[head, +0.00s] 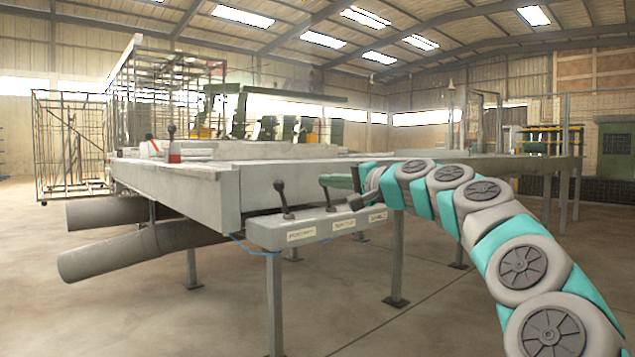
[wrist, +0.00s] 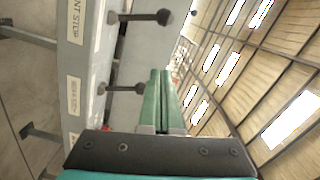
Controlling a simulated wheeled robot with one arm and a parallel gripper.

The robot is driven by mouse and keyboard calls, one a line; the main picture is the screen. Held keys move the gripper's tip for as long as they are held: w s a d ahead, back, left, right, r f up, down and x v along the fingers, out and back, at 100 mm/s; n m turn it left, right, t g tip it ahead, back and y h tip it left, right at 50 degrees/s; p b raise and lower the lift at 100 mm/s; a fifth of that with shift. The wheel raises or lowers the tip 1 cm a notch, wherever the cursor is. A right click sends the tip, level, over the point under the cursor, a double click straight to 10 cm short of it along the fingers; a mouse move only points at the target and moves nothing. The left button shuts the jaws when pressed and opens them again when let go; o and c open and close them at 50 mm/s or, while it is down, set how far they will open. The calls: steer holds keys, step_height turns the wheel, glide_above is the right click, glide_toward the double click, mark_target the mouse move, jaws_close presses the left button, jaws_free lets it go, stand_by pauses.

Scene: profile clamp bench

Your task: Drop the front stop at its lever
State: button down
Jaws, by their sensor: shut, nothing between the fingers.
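The lever panel (head: 310,228) runs along the bench's near edge. The front stop lever (head: 284,200), a dark knobbed stick, stands upright at its left end; in the wrist view it is at the top (wrist: 146,17), beside a label (wrist: 76,20) partly reading "NT STOP". A second lever (wrist: 123,88) stands beside my fingers in the wrist view. My gripper (head: 323,180) has green fingers pressed together, empty, above the panel and to the right of the front stop lever, apart from it. I cannot make out the front stop itself.
A third dark lever (head: 367,200) is at the panel's right end, below my wrist. The long grey bench (head: 180,185) stretches behind the panel, with a red-based lever (head: 173,156) on top. Two dark pipes (head: 120,250) lie under it. Open floor (head: 450,310) lies in front.

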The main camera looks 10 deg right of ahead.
steer(key=v, duration=0.3)
steer(key=shift+s+d, duration=0.1)
steer(key=shift+s, duration=0.05)
steer(key=s+a+f+n+g+p, duration=0.1)
steer(key=s+a+f+n+g, duration=0.1)
steer(key=s+a+f, duration=0.3)
steer(key=s+a+f+n+g, duration=0.2)
steer(key=s+a+g, duration=0.1)
steer(key=a, duration=0.4)
steer(key=s+a+f+n+g+h+p, duration=0.25)
steer(key=s+a+f+g, duration=0.2)
steer(key=s+f, duration=0.65)
steer(key=s+d+f+n+g+h, duration=0.1)
steer(key=s+d+f+g+h, duration=0.2)
steer(key=s+d+f, duration=0.3)
steer(key=s+d+f+n+g+h+p, duration=0.1)
steer(key=s+d+f+g+h, duration=0.3)
steer(key=s+f, duration=1.2)
steer(key=s+d, duration=0.2)
steer(key=s, duration=0.6)
steer(key=shift+f, duration=0.35)
